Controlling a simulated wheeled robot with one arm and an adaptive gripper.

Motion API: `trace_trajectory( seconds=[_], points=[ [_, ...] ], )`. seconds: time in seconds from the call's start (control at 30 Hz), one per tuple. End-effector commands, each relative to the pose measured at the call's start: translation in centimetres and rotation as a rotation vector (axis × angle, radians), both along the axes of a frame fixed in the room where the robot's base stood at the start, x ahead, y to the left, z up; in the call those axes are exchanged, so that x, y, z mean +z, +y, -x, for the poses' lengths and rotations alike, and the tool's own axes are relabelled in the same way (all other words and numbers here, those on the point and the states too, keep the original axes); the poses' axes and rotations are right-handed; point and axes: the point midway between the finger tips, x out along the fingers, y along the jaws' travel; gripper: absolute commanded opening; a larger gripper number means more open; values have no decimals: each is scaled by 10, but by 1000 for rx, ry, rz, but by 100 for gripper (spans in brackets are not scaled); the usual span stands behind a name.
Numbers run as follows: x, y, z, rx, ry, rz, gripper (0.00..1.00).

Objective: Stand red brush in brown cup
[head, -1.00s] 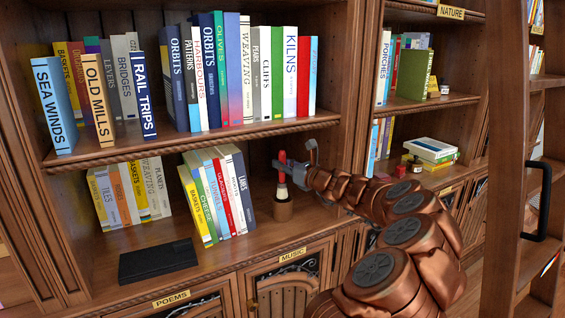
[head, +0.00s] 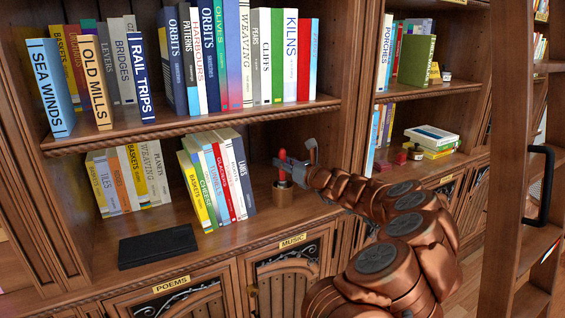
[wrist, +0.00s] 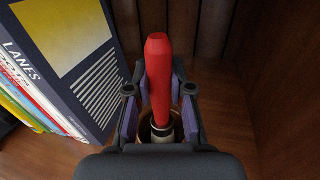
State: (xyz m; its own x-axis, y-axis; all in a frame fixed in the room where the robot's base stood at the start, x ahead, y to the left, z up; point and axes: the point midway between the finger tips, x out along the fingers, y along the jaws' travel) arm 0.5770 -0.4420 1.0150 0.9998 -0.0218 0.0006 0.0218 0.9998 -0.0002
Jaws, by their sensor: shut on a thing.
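The red brush (head: 282,168) is upright, its red handle pointing up. In the wrist view its red handle (wrist: 159,75) stands between the two fingers, and its pale lower end goes down into the cup's mouth. The brown cup (head: 283,195) stands on the lower shelf, right of the row of books; its rim (wrist: 146,133) shows partly behind the brush in the wrist view. My gripper (head: 283,163) is shut on the brush handle, just above the cup. The brush's bottom inside the cup is hidden.
Leaning books (head: 215,180) end close to the cup's left, with a dark blue book nearest. A black flat box (head: 157,246) lies on the shelf at left. The upper shelf (head: 190,125) is above my gripper. A wooden upright stands to the right.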

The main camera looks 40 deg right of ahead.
Motion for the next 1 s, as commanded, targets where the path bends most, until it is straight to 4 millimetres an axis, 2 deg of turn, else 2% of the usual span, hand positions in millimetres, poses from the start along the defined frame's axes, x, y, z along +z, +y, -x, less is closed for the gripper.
trace_trajectory(
  seconds=[0.13, 0.17, 0.4, 0.77, 1.0],
  points=[
    [0, 0, 0, 0, 0, 0, 0],
    [0, 0, 0, 0, 0, 0, 24],
    [0, 0, 0, 0, 0, 0, 49],
    [0, 0, 2, -1, 0, 0, 50],
    [1, 0, 23, 0, -2, -2, 50]
  ],
)
